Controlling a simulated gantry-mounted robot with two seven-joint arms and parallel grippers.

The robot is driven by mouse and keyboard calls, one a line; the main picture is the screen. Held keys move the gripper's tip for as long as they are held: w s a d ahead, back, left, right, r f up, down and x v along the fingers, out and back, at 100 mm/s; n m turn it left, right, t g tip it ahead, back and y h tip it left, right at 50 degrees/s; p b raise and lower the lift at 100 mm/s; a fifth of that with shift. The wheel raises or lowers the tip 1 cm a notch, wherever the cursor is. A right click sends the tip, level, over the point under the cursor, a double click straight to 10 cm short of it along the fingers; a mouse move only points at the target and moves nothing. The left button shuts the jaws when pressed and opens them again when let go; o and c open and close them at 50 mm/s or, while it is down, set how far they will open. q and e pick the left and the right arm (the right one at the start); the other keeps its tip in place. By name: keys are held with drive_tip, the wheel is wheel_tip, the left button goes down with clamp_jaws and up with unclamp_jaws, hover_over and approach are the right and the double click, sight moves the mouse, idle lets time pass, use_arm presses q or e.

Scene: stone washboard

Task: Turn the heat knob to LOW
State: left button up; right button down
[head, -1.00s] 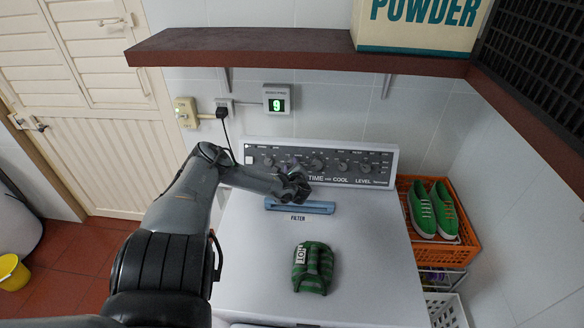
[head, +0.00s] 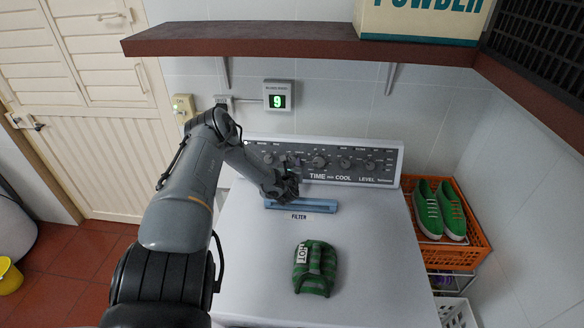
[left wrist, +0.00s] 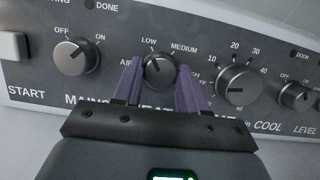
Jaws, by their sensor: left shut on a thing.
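The heat knob (left wrist: 159,70) is a dark round dial on the grey control panel in the left wrist view, under the LOW and MEDIUM marks. Its pale pointer line appears to point up and slightly left, near LOW. My left gripper (left wrist: 160,78) has its two purple fingers on either side of this knob and is shut on it. In the head view, my left gripper (head: 290,176) is at the panel's left part and hides the heat knob there. The right gripper is in neither view.
The control panel (head: 375,180) carries other knobs, including the on/off knob (left wrist: 74,56) and the timer knob (left wrist: 236,86). A brown shelf (head: 290,40) hangs above.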

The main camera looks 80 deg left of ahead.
use_arm(q)
drive_tip(key=shift+m, duration=0.5)
drive_tip(key=o, duration=1.1)
drive_tip(key=shift+c, duration=0.2)
drive_tip(key=v, duration=1.1)
drive_tip(key=shift+s, duration=0.15)
drive_tip(key=shift+a+r, duration=0.1)
drive_tip(key=shift+a, duration=0.05)
